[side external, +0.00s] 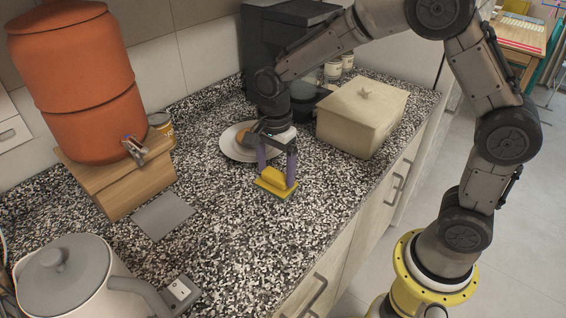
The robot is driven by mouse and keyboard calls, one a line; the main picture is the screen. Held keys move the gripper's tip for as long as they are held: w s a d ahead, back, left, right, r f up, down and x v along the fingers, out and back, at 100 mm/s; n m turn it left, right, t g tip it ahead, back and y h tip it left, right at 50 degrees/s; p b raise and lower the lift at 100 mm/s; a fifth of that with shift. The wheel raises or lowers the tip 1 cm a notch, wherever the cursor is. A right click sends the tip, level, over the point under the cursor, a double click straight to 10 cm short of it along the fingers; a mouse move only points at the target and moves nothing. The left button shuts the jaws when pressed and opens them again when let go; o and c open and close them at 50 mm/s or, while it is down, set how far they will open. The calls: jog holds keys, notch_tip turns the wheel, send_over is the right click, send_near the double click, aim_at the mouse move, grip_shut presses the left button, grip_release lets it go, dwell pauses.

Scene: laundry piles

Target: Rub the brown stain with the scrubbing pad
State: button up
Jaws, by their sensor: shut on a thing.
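A yellow scrubbing pad (273,181) with a raised grip and a flat base is held in the middle of the speckled countertop. My gripper (277,172) points down, and its purple fingers are shut on the pad's raised grip. The pad is at or very near the counter surface; I cannot tell if it touches. I cannot make out a brown stain on the counter. It may be hidden under the pad or lost in the black and white speckle.
A white plate (229,151) with a brownish item lies just behind my gripper. A cream lidded box (361,116) stands to the right. An orange dispenser (75,82) on a wooden stand, a grey flat square (163,216) and a kettle (68,277) are left. Counter in front is clear.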

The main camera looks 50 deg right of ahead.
jog(key=shift+a, duration=1.25)
jog(key=shift+d, duration=5.05)
notch_tip(320, 180, up, 8)
jog(key=shift+s+a+r, duration=0.1)
